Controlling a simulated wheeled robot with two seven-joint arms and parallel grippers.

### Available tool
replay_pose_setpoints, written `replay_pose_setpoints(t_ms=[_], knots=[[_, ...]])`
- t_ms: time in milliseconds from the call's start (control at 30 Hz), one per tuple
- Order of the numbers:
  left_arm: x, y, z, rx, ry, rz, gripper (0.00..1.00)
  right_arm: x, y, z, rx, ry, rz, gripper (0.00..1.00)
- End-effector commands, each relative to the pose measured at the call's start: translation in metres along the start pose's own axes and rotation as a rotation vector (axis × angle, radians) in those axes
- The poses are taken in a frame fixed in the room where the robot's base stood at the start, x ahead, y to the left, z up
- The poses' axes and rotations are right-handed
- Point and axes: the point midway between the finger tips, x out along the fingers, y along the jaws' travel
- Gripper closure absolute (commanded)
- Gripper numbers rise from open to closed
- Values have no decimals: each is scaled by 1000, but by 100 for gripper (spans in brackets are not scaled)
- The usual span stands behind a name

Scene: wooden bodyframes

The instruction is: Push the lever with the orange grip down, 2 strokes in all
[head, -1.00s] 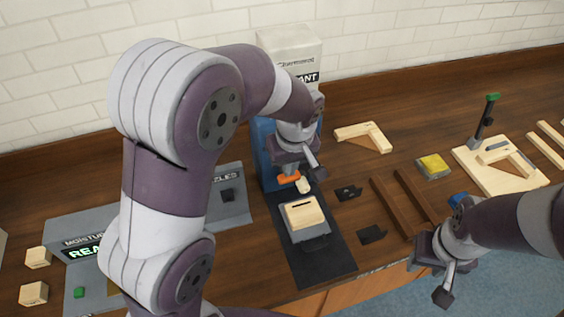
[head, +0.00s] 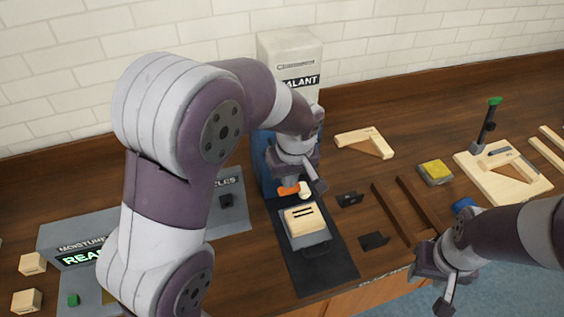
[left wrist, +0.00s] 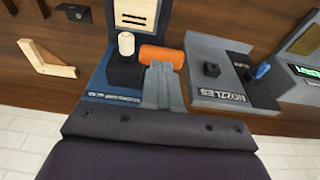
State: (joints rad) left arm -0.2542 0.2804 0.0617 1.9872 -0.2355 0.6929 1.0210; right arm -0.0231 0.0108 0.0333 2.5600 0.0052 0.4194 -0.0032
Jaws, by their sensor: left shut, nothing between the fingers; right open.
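The lever's orange grip (head: 288,190) is at the front of the blue sealant machine (head: 268,165), beside a pale nozzle (head: 304,190). My shut, empty left gripper (head: 291,181) is right above the grip and appears to touch it. In the left wrist view the orange grip (left wrist: 162,56) lies across the tips of my left gripper (left wrist: 162,68). A wooden block (head: 302,215) with dark lines on its top sits in a grey holder below the nozzle. My right gripper (head: 441,300) is open and empty at the front edge. My left arm hides part of the machine.
A grey moisture station (head: 75,240) and a nozzles panel (head: 235,215) stand left. Two dark rails (head: 408,210), a yellow-topped block (head: 436,171) and a wooden frame with a green-topped clamp (head: 494,101) are right. Small wood blocks (head: 32,263) lie far left.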

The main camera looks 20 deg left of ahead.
Motion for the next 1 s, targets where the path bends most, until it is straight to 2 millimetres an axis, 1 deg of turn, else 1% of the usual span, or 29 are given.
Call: replay_pose_setpoints(t_ms=[33, 100, 500, 1000], knots=[[-9, 0, -2, 0, 1, 1, 100, -8, 0, -1, 0, 0, 0, 57], [-17, 0, -4, 0, 1, 1, 100, -14, 0, -2, 0, 0, 0, 57], [-59, 0, -12, 0, 0, 0, 100, -47, 0, -6, 0, 0, 0, 57], [-59, 0, -12, 0, 0, 0, 100, -46, 0, -6, 0, 0, 0, 57]])
